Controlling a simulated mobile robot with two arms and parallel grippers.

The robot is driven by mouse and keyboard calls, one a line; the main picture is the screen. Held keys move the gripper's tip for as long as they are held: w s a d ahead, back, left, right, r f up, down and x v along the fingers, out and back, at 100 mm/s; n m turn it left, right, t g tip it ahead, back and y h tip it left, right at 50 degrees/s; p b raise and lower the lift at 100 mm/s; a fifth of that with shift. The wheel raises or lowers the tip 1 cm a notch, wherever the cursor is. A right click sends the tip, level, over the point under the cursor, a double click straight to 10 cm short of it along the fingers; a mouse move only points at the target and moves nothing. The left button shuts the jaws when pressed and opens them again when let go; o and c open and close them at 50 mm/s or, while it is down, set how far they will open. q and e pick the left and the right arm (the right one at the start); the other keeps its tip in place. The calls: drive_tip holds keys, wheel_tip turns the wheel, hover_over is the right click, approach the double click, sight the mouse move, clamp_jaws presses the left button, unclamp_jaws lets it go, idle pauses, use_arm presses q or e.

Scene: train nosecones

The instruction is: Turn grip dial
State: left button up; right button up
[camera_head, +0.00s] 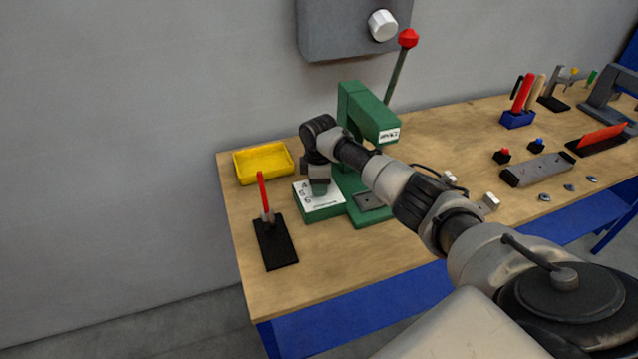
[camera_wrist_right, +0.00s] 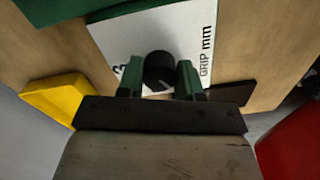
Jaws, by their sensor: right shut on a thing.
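The grip dial is a black round knob (camera_wrist_right: 160,70) with a pale pointer line, on a white plate (camera_wrist_right: 117,35) marked "GRIP mm". In the head view the plate (camera_head: 325,203) shows numbers and sits on a green box at the foot of the green press (camera_head: 362,112). My right gripper (camera_head: 319,189) reaches down over the plate and hides the dial there. In the right wrist view its two green fingers (camera_wrist_right: 159,78) are shut on the knob, one on each side. My left gripper is in neither view.
A yellow tray (camera_head: 264,178) stands left of the plate. A red-handled tool stands upright on a black base (camera_head: 277,246) in front of the tray. The press lever with a red knob (camera_head: 408,38) rises behind. Several tools and parts lie on the bench at right.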

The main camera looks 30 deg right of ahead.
drive_tip(key=shift+w+r+n, duration=0.1)
drive_tip(key=shift+r+n, duration=0.05)
drive_tip(key=shift+n, duration=0.15)
idle(0.4)
drive_tip(key=o, duration=0.9)
